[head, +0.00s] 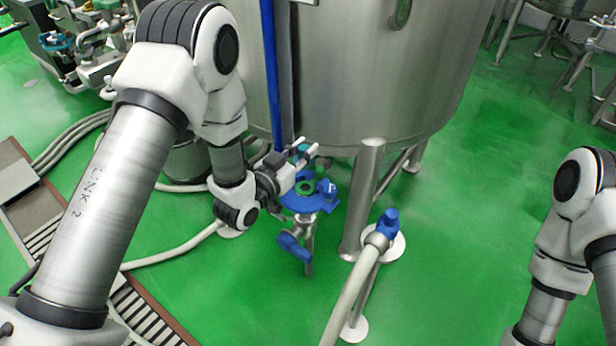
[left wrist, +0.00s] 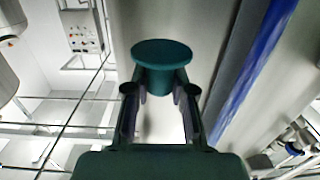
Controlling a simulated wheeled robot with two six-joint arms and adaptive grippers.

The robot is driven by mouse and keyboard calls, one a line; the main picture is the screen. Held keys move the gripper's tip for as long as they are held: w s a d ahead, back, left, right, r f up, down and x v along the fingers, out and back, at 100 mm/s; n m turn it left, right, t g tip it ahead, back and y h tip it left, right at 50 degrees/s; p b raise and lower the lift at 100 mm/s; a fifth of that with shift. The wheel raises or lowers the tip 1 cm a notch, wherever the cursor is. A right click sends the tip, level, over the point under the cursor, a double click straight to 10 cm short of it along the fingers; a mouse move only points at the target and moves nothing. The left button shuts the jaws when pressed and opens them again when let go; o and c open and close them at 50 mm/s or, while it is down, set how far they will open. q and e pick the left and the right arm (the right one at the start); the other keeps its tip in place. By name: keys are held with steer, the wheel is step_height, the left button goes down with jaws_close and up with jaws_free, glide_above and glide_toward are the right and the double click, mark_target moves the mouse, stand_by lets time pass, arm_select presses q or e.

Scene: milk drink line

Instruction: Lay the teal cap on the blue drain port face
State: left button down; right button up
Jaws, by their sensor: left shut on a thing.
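The teal cap (left wrist: 162,54) is a round disc with a narrower stem. My left gripper (left wrist: 160,92) is shut on the stem, with the disc beyond the fingertips. In the head view the cap (head: 300,152) is small and partly covered by my left gripper (head: 308,160). The blue drain port face (head: 297,203) lies below and near the gripper, under the tank, with a green ring (head: 306,188) on it. The cap appears apart from the face; the exact gap is hard to tell. My right gripper is outside the view; only part of my right arm shows.
The big steel tank (head: 370,80) stands behind the port, with a steel leg (head: 364,200) just right of it. A blue-handled valve (head: 293,246) hangs below the port. A hose with a blue fitting (head: 388,222) stands front right. Green floor is clear farther right.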

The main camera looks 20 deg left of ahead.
arm_select(q)
steer(key=shift+d+f, duration=0.15)
steer(key=shift+f, duration=0.15)
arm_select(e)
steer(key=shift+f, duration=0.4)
arm_select(q)
steer(key=shift+f+b, duration=0.35)
steer(key=b, duration=0.5)
glide_above(304, 188)
step_height(304, 188, down, 6)
steer(key=shift+d+f, duration=0.1)
steer(key=shift+f+b, duration=0.35)
steer(key=shift+f, duration=0.4)
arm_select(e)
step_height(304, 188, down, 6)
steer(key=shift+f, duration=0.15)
arm_select(q)
steer(key=shift+f, duration=0.2)
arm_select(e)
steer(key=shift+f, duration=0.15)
arm_select(q)
steer(key=c, duration=0.9)
jaws_free()
steer(key=v, duration=1.2)
